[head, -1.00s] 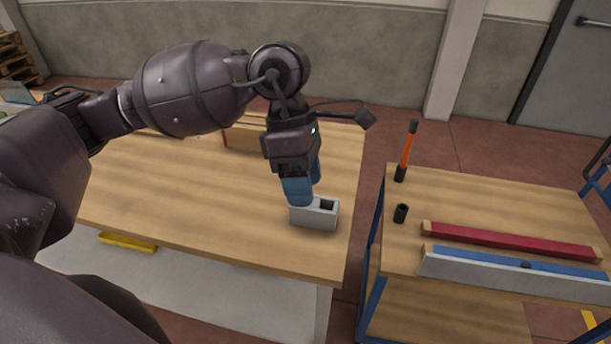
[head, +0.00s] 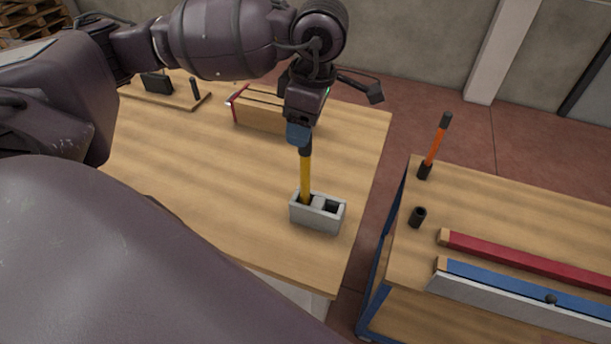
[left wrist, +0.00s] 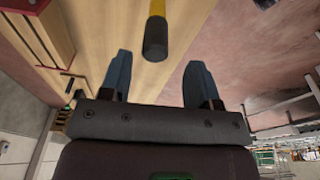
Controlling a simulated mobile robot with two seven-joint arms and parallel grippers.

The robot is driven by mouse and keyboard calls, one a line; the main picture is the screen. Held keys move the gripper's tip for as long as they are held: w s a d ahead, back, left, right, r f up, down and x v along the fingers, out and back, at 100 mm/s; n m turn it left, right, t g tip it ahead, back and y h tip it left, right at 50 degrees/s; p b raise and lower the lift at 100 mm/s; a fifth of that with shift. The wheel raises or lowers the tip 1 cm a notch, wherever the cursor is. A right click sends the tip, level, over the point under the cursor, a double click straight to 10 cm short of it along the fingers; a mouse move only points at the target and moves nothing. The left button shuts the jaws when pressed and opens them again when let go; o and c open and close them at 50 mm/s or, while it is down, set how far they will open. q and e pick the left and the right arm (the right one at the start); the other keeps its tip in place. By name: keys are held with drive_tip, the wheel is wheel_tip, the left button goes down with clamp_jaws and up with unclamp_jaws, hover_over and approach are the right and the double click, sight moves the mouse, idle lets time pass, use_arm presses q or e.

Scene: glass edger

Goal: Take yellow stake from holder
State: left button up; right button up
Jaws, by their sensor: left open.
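The yellow stake (head: 305,178) with a black top end stands upright in the left opening of the grey holder (head: 318,218) on the wooden table. The holder's right opening looks empty. My left gripper (head: 299,136), with blue fingers, is open just above the stake's top. In the left wrist view, the stake's black end (left wrist: 156,38) appears between the open fingertips (left wrist: 158,65), with a gap on each side. The stake's lower end is hidden in the holder. My right gripper is not in view.
A wooden block (head: 262,117) lies behind on the table (head: 215,190). On the right bench, an orange stake (head: 434,148) stands in a black socket, near an empty-looking black socket (head: 417,216), a red bar (head: 520,258) and a blue bar (head: 510,280).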

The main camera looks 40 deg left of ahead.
use_arm(q)
drive_tip(key=shift+w+f, duration=0.1)
drive_tip(key=shift+f, duration=0.45)
drive_tip(key=f, duration=0.2)
drive_tip(key=f+p, duration=0.1)
drive_tip(key=f, duration=0.1)
drive_tip(key=shift+w+a+f, duration=0.15)
drive_tip(key=shift+a+f, duration=0.05)
drive_tip(key=shift+f, duration=0.05)
drive_tip(key=c, duration=0.5)
clamp_jaws()
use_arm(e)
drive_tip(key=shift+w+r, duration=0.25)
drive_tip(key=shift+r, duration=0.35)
